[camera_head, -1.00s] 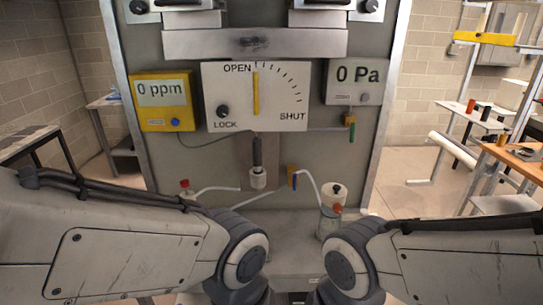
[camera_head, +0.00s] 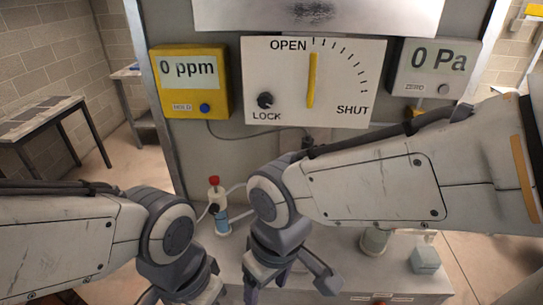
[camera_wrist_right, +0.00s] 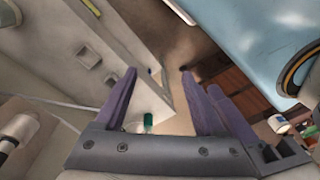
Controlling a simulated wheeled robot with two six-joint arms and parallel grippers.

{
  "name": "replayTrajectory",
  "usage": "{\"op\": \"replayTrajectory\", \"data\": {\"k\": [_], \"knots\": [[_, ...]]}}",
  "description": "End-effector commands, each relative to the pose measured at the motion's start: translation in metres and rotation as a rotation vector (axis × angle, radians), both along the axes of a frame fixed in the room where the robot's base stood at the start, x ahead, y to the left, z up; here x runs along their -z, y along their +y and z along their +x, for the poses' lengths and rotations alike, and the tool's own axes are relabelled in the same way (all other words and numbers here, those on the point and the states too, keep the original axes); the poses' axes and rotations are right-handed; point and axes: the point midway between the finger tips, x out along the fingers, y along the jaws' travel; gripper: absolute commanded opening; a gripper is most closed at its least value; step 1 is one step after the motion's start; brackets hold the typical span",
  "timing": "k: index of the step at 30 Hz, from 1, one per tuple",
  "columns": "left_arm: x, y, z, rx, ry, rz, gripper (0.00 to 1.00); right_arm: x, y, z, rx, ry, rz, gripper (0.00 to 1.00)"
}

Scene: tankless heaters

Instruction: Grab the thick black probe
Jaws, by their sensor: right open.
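The thick black probe is mostly hidden in the head view behind my right arm; a short dark piece (camera_head: 308,141) below the dial panel may be its top. My right gripper (camera_head: 290,283) hangs over the front shelf at lower centre of the head view, its fingers apart. In the right wrist view the right gripper (camera_wrist_right: 158,74) is open with nothing between its purple fingers. A pale cylindrical piece (camera_wrist_right: 20,130) at the left edge there cannot be identified for sure. My left gripper (camera_head: 190,290) is at the bottom of the head view, partly cut off.
The dial panel (camera_head: 312,82) stands between a yellow 0 ppm meter (camera_head: 189,82) and a grey 0 Pa meter (camera_head: 434,68). A red-capped bottle with blue liquid (camera_head: 217,207) stands on the shelf (camera_head: 405,284) close to my arms. A grey block (camera_head: 425,260) sits at the shelf's right.

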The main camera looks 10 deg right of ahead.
Motion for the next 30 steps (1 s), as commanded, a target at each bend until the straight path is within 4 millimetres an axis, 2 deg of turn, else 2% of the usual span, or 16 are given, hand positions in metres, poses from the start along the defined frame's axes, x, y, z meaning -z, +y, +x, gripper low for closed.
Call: {"op": "replayTrajectory", "data": {"k": [2, 5, 6, 9, 12, 15, 17, 24, 30], "knots": [[-0.007, 0.000, 0.000, 0.000, 0.000, 0.000, 0.00, -0.026, -0.003, 0.040, 0.118, -0.044, 0.008, 0.71], [-0.014, 0.000, 0.000, 0.000, 0.000, 0.000, 0.00, -0.067, -0.022, 0.103, 0.312, -0.117, 0.011, 0.71], [-0.016, 0.000, 0.000, -0.001, 0.000, 0.000, 0.00, -0.083, -0.035, 0.126, 0.394, -0.147, 0.009, 0.71], [-0.021, 0.000, 0.000, -0.001, 0.000, 0.000, 0.00, -0.122, -0.074, 0.177, 0.583, -0.221, 0.002, 0.71], [-0.025, 0.000, 0.000, -0.001, 0.000, 0.000, 0.00, -0.152, -0.113, 0.210, 0.734, -0.280, -0.007, 0.71], [-0.027, 0.000, 0.000, -0.001, 0.000, 0.000, 0.00, -0.169, -0.139, 0.227, 0.825, -0.316, -0.016, 0.71], [-0.028, 0.000, 0.000, -0.001, 0.000, 0.000, 0.00, -0.172, -0.147, 0.233, 0.854, -0.326, -0.019, 0.71], [-0.035, 0.000, 0.000, -0.002, 0.000, 0.000, 0.00, -0.141, -0.153, 0.247, 0.863, -0.329, -0.021, 0.71], [-0.039, 0.000, 0.000, -0.002, 0.000, 0.000, 0.00, -0.127, -0.153, 0.253, 0.860, -0.330, -0.019, 0.71]]}}
